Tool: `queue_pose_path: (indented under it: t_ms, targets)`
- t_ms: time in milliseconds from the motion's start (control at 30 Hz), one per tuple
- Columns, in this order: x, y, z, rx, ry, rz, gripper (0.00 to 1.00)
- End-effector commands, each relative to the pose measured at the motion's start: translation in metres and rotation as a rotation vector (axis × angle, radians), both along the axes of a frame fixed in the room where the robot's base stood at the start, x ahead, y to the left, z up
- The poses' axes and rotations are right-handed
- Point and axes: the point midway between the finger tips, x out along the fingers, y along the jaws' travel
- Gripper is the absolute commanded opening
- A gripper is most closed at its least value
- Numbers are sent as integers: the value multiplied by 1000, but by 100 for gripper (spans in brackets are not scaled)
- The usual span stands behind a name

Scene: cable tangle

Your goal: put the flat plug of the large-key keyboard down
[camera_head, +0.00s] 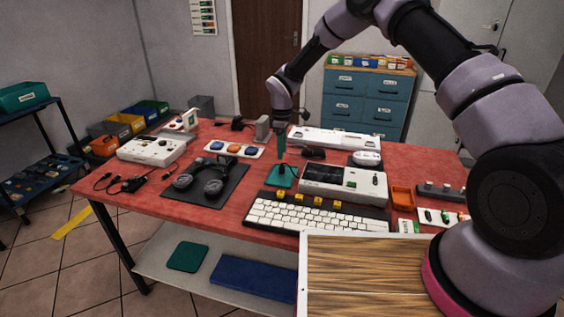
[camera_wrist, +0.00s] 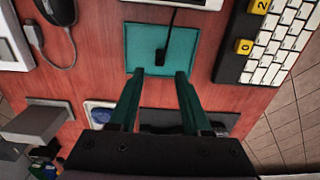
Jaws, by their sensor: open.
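The black flat plug (camera_wrist: 161,57) lies on a teal mat (camera_wrist: 190,40), with its cable running away toward the top of the wrist view. The same mat (camera_head: 284,183) shows behind the keyboard in the head view. My gripper (camera_wrist: 160,73) is open, with its green fingertips apart on either side just short of the plug's near end. In the head view my gripper (camera_head: 281,158) points down over the mat. The keyboard (camera_head: 315,217), with large cream keys and yellow numbered tags, lies at the table's front; its edge shows in the wrist view (camera_wrist: 272,45).
A grey device (camera_head: 345,185) stands right of the mat. Headphones on a dark mat (camera_head: 205,185) lie left. A strip with orange and blue buttons (camera_head: 233,149) and a white device (camera_head: 335,138) lie behind. A mouse (camera_wrist: 58,52) shows in the wrist view.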

Motion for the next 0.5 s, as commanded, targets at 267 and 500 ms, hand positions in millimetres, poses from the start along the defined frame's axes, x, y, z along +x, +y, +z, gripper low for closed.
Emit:
queue_pose_path:
  t_ms: [267,500]
  targets:
    - [1,0,41,0,-1,0,48]
    - [0,-1,47,0,-1,-2,48]
